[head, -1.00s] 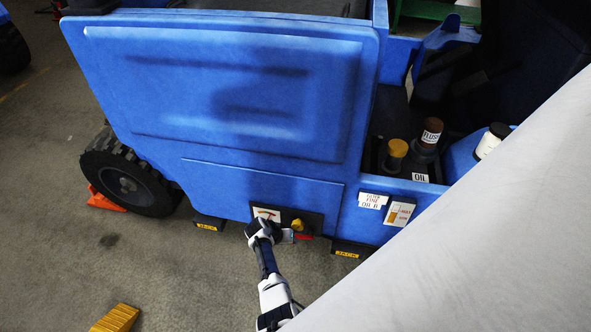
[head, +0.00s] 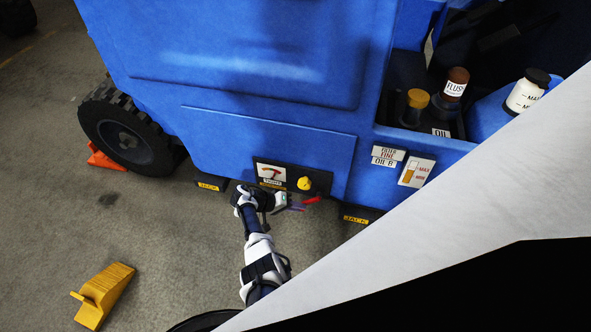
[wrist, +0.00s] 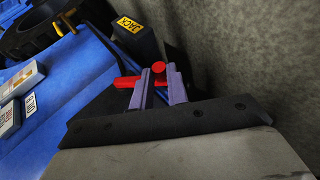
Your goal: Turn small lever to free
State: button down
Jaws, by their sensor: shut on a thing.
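In the wrist view, the two purple-grey fingers of my gripper (wrist: 158,78) are shut on the red lever (wrist: 128,82). A red round end shows between the fingertips, and a red bar sticks out to the left. The fingers hide part of the lever.
A white placard with a red mark (head: 271,174) is left of the yellow knob. Black JACK blocks (head: 356,219) stand below the machine, and one is close in the wrist view (wrist: 135,38). A yellow chock (head: 103,297) lies on the floor at left. Open floor surrounds my arm.

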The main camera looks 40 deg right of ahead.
jog(key=shift+s+f, duration=0.1)
jog(key=shift+f, duration=0.05)
jog(key=c, duration=1.4)
grip_release()
jog(key=shift+o, duration=0.2)
jog(key=p+v, duration=0.3)
jog(key=v, duration=1)
jog(key=shift+w+a+r, duration=0.2)
jog(key=shift+w+a, duration=0.05)
jog(key=shift+a, duration=0.05)
